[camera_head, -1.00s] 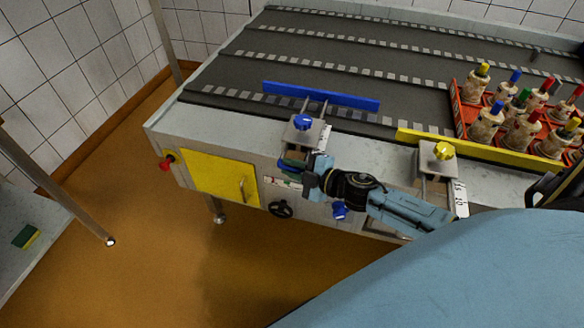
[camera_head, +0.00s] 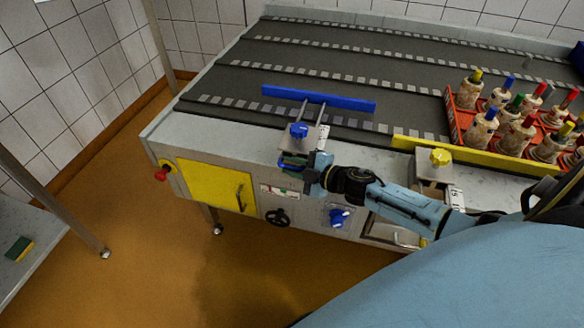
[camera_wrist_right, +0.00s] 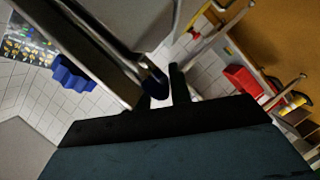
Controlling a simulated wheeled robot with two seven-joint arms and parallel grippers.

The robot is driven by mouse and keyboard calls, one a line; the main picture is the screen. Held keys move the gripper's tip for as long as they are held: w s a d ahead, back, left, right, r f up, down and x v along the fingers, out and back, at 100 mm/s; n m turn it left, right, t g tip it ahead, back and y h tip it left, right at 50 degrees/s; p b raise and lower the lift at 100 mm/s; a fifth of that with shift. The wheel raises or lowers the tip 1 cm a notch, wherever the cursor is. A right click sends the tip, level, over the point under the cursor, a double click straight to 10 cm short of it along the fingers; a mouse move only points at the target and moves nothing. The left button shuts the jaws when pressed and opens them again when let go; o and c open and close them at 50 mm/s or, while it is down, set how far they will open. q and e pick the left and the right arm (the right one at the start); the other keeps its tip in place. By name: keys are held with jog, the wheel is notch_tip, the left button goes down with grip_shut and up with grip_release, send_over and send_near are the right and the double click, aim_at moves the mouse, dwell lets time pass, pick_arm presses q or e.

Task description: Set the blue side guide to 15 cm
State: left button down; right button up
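The blue side guide (camera_head: 318,98) is a long blue bar over the belt near the machine's front edge. Two rods carry it from a grey bracket with a blue clamp knob (camera_head: 299,130). A white scale (camera_head: 323,140) sits beside the bracket; its marks are too small to read. My right gripper (camera_head: 298,166) is at the front of this bracket. In the right wrist view, its two dark fingers (camera_wrist_right: 160,95) are closed around the dark, rounded end of a handle (camera_wrist_right: 155,82). My left gripper is out of view.
A yellow side guide (camera_head: 470,154) with a yellow knob (camera_head: 440,157) stands to the right. Behind it is a red crate (camera_head: 452,118) of bottle-like pieces with coloured tops. The machine front has a yellow door (camera_head: 208,184), a black handwheel (camera_head: 278,217) and a blue knob (camera_head: 339,216).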

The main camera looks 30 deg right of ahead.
jog(key=shift+o, duration=1.2)
jog(key=shift+w, duration=0.1)
